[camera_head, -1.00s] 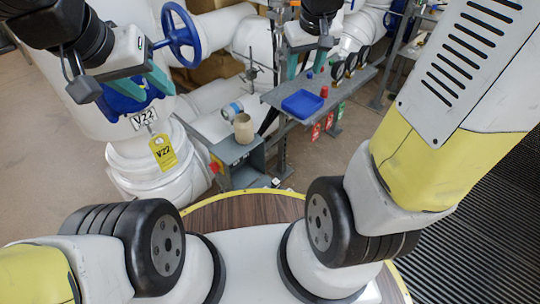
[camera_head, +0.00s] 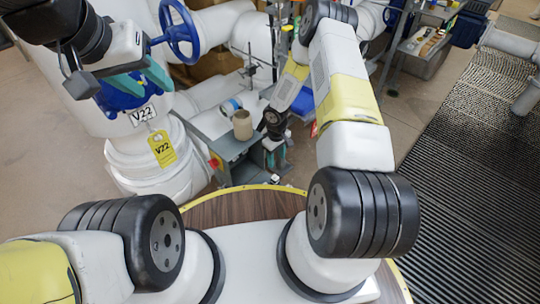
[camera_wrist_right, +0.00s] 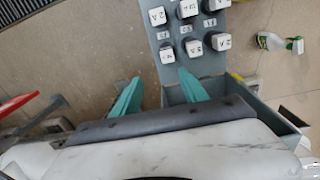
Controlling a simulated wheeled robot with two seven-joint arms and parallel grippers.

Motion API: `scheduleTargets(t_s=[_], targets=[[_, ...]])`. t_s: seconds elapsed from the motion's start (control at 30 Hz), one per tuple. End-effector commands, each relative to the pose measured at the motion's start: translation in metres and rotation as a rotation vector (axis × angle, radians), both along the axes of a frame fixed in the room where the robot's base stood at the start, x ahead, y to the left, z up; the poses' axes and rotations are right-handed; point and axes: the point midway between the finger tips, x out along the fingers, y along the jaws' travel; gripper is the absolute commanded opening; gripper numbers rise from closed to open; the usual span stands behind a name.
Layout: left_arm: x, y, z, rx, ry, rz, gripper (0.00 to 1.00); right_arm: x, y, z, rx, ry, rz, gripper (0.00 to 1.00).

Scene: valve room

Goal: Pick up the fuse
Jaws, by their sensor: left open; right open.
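My left gripper (camera_head: 141,82) is open, in front of the blue valve part (camera_head: 127,99).
A blue handwheel (camera_head: 180,33) and the white V22 valve body (camera_head: 150,185) stand at left. A beige cup (camera_head: 242,125) stands on the grey box. The shelf with the blue tray (camera_head: 303,103) is mostly behind my right arm. Two small bottles (camera_wrist_right: 270,41) are on the floor.

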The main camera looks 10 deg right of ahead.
Motion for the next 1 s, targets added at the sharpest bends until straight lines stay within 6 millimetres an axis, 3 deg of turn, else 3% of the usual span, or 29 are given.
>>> scheduleTargets(t_s=[0.03, 0.1, 0.7, 1.0], targets=[[0.0, 0.0, 0.0, 0.0, 0.0, 0.0, 0.42, -0.007, 0.004, -0.017, 0.008, 0.014, 0.009, 0.51], [0.0, 0.0, 0.0, 0.0, 0.0, 0.0, 0.42, -0.012, 0.007, -0.031, 0.016, 0.022, 0.021, 0.51], [0.0, 0.0, 0.0, 0.0, 0.0, 0.0, 0.42, -0.016, 0.007, -0.106, 0.023, 0.029, 0.028, 0.51], [0.0, 0.0, 0.0, 0.0, 0.0, 0.0, 0.42, -0.015, 0.006, -0.119, 0.021, 0.028, 0.029, 0.51]])
